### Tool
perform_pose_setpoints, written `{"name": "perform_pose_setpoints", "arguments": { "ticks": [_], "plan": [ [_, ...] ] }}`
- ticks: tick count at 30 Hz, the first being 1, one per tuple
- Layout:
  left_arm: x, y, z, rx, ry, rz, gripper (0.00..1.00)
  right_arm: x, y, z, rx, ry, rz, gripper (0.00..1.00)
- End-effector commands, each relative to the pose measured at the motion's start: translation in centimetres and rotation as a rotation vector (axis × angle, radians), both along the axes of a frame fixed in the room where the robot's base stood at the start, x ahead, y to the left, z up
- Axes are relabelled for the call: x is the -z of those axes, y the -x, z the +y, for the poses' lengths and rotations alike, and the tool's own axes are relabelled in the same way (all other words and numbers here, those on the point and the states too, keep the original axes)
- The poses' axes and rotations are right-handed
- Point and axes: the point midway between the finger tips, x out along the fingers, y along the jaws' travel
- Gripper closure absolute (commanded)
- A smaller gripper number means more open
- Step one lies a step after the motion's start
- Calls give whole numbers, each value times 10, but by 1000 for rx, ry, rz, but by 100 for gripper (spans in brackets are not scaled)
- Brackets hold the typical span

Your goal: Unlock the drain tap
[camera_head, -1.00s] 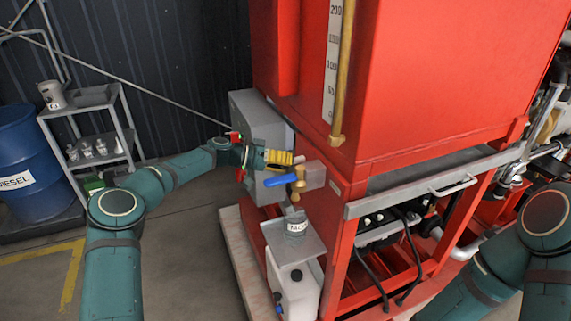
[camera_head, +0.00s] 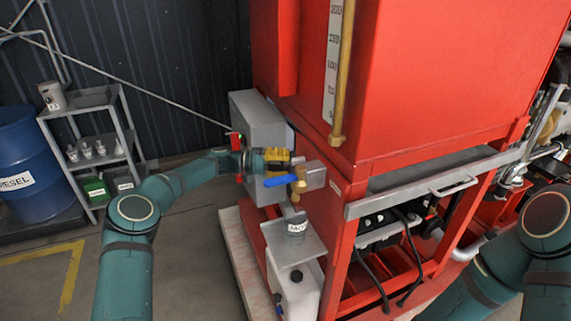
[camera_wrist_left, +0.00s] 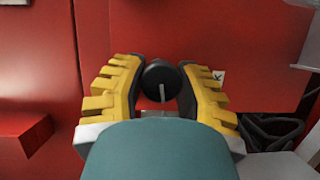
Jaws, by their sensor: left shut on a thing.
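The drain tap (camera_head: 298,184) is brass with a blue lever handle (camera_head: 273,181) pointing left, on the left side of the red pump frame. My left gripper (camera_head: 292,157) is just above and behind the blue handle. In the left wrist view its yellow fingers (camera_wrist_left: 160,88) are shut on a dark round knob (camera_wrist_left: 160,78) with a pale line across its face. In the head view the gripper hides that knob. My right arm shows at the right edge, but its gripper is out of view.
A grey box (camera_head: 258,120) stands behind my left gripper. Below the tap are a small grey can (camera_head: 296,229) and a white canister (camera_head: 296,290). A metal shelf (camera_head: 95,140) and a blue drum (camera_head: 32,170) stand at left. The floor between is clear.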

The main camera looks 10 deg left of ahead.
Motion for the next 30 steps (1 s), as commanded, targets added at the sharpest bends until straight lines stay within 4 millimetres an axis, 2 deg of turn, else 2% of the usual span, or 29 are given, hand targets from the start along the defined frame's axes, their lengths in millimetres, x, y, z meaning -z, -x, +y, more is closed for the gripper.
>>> {"name": "perform_pose_setpoints", "arguments": {
  "ticks": [12, 13, 15, 25, 30],
  "plan": [
    [2, 1, -1, 3, 3, 9, 100, 0, 0, 0, 0, 0, 0, 53],
    [2, 1, -1, 3, 3, 9, 59, 0, 0, 0, 0, 0, 0, 53],
    [1, 1, 0, 3, 3, 9, 35, 0, 0, 0, 0, 0, 0, 53],
    [0, 0, 1, 0, 3, 6, 35, 0, 0, 0, 0, 0, 0, 53],
    [0, 3, 17, -2, 2, 6, 35, 0, 0, 0, 0, 0, 0, 53]
  ]
}}
